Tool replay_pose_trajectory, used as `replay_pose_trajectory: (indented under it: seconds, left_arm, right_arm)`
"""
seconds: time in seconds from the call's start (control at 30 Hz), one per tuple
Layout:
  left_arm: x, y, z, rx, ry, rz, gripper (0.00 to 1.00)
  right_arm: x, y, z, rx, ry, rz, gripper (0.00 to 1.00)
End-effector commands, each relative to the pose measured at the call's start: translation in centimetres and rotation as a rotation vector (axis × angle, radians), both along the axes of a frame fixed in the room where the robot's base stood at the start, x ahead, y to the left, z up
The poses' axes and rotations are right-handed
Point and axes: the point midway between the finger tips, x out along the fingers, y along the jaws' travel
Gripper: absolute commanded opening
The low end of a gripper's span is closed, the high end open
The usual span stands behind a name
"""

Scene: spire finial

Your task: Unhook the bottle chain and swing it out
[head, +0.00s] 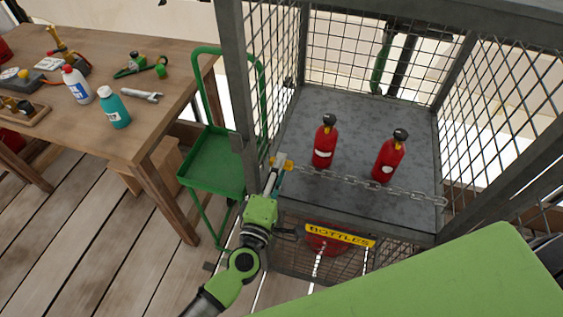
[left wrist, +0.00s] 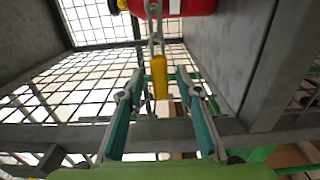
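A grey chain (head: 365,185) runs across the front opening of a metal mesh cage, its right end at the right post. Its left end has a yellow end piece (head: 284,163) by the left post. In the left wrist view the yellow piece (left wrist: 159,77) hangs from chain links (left wrist: 156,35). My left gripper (head: 275,176) is at this left end. Its two teal fingers (left wrist: 159,90) are open, one on each side of the yellow piece, with gaps showing. Whether the piece is hooked to the post is hard to tell. My right gripper is not in view.
Two red bottles (head: 325,142) (head: 389,157) stand on the cage shelf behind the chain. A yellow "BOTTLES" sign (head: 340,236) is below the shelf's front edge. A green cart (head: 212,160) and a wooden workbench (head: 150,120) with tools stand to the left.

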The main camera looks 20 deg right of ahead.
Motion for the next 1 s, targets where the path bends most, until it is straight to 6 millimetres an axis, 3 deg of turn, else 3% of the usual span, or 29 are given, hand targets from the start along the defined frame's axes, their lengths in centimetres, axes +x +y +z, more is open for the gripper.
replay_pose_trajectory:
  seconds: [0.2, 0.5, 0.63, 1.0]
  left_arm:
    - [1.5, -1.0, -0.1, 0.001, 0.001, 0.0, 0.32]
    - [1.7, -1.1, 0.0, 0.0, 0.0, 0.0, 0.32]
    - [1.6, -1.1, 0.0, 0.001, 0.001, 0.0, 0.0]
    - [0.6, -0.6, 0.0, -0.001, 0.004, 0.026, 0.0]
  right_arm:
    - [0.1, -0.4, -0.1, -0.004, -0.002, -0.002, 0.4]
    - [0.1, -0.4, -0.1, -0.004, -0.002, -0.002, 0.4]
    - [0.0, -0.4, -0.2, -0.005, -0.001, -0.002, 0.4]
    - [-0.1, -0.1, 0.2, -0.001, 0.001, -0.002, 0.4]
